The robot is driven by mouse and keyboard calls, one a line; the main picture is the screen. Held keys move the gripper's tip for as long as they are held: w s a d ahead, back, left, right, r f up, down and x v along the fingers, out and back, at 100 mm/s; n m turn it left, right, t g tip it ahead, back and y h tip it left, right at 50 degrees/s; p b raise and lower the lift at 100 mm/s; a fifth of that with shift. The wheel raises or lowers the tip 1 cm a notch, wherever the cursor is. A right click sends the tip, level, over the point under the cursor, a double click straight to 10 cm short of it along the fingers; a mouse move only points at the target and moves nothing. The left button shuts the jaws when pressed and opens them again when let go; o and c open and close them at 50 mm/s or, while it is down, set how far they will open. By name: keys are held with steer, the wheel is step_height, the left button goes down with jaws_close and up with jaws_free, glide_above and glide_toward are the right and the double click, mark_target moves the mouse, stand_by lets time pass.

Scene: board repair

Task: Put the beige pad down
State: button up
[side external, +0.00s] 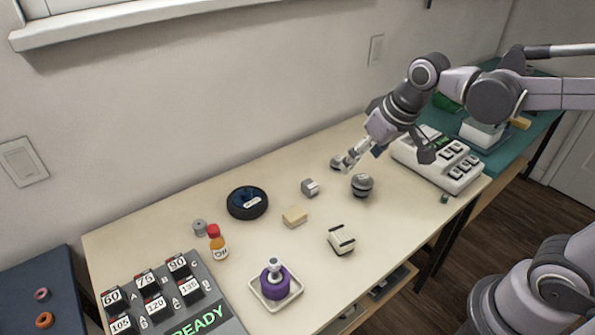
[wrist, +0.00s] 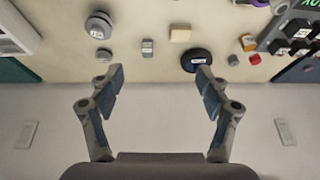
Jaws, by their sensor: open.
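The beige pad (side external: 295,217) is a small block lying flat on the pale table, near its middle, in the side external view. It also shows in the wrist view (wrist: 180,34), beyond the fingertips and apart from them. My gripper (side external: 362,158) is above the table to the right of the pad, near a round grey knob-like object (side external: 362,185). In the wrist view my gripper (wrist: 160,76) has its two fingers spread wide with nothing between them.
A black round dish (side external: 247,203), a small grey block (side external: 310,187), an orange bottle (side external: 217,243) and a white block (side external: 341,239) stand around the pad. A purple item on a tray (side external: 258,290) is at the front. A keypad device (side external: 440,160) is at the right.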

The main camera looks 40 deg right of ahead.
steer(key=s+d+f+t, duration=0.1)
steer(key=s+d+t, duration=0.1)
steer(key=s, duration=0.5)
steer(key=shift+s+f+t, duration=0.2)
steer(key=shift+f+t, duration=0.1)
steer(key=shift+f, duration=0.05)
